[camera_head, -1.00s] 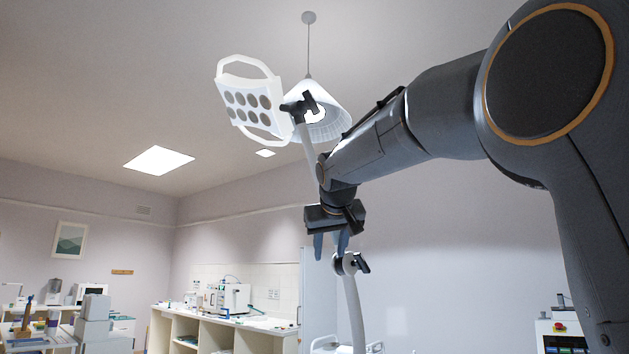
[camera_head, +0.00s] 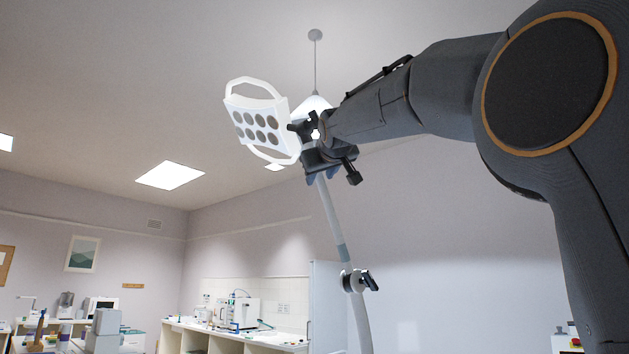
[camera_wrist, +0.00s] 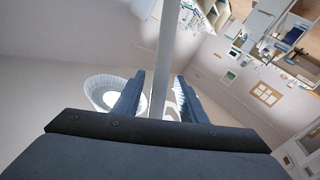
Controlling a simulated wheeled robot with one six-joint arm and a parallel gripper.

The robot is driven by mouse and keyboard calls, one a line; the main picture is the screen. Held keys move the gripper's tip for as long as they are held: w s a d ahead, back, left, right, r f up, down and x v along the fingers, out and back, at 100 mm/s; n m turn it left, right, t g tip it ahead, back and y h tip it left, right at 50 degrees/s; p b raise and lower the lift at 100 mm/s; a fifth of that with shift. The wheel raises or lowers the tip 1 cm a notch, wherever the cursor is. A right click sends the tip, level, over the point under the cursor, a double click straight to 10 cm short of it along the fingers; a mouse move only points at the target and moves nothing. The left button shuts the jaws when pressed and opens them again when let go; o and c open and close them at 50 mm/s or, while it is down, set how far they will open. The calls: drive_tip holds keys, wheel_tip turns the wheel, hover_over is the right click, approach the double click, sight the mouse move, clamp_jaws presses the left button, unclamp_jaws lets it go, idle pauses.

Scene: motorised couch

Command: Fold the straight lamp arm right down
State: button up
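The straight lamp arm (camera_head: 329,215) is a pale tube. It rises, leaning slightly left, from a lower joint with a black knob (camera_head: 356,280) to the lamp head (camera_head: 262,122), a white panel with several dark round lenses and two loop handles. My gripper (camera_head: 322,178) is at the upper part of the arm, just below the lamp head joint. In the wrist view the lamp arm (camera_wrist: 165,50) runs between the two fingers of my gripper (camera_wrist: 159,76). The fingers are apart, with gaps visible beside the tube. The tube's stretch at the palm is hidden.
A cone-shaped ceiling lamp (camera_head: 314,103) hangs behind the lamp head and shows in the wrist view (camera_wrist: 104,92). A counter with equipment (camera_head: 240,335) stands along the back wall. The air left of the lamp arm is clear.

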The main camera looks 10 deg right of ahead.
drive_tip(key=shift+w+d+p, duration=0.2)
drive_tip(key=shift+w+p, duration=0.85)
drive_tip(key=shift+w, duration=1.75)
clamp_jaws()
